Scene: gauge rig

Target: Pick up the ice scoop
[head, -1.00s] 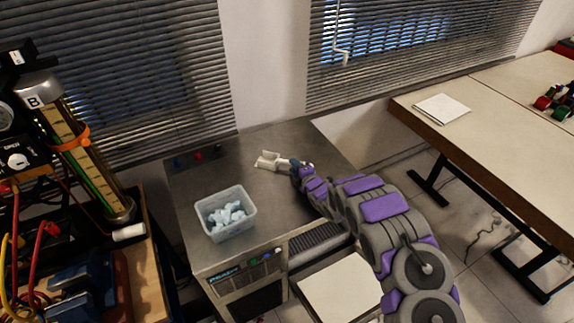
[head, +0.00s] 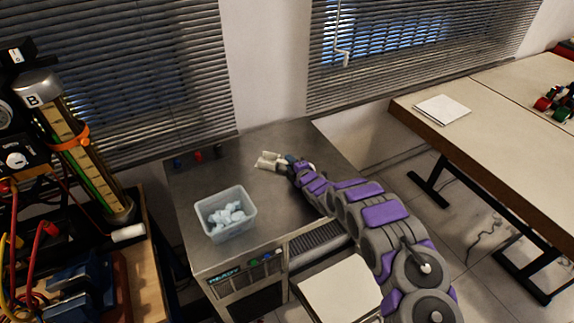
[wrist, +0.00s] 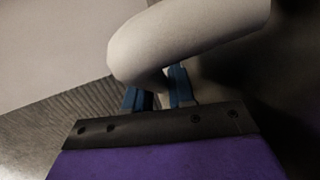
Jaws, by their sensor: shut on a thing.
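The white ice scoop (head: 268,160) is at the back of the metal machine top in the head view. My gripper (head: 289,162) reaches it from the right and is shut on it. In the wrist view the pale scoop (wrist: 190,38) fills the upper middle, close to the camera. The blue fingers of my gripper (wrist: 160,88) meet it and are partly hidden behind it. I cannot tell whether the scoop touches the metal top or is held just above it.
A clear bin (head: 226,216) with pale blue ice stands on the front left of the metal top (head: 205,178). Small coloured knobs (head: 198,156) line the back left. A gauge rig (head: 70,140) stands left; a table (head: 480,110) stands right. The top between bin and scoop is clear.

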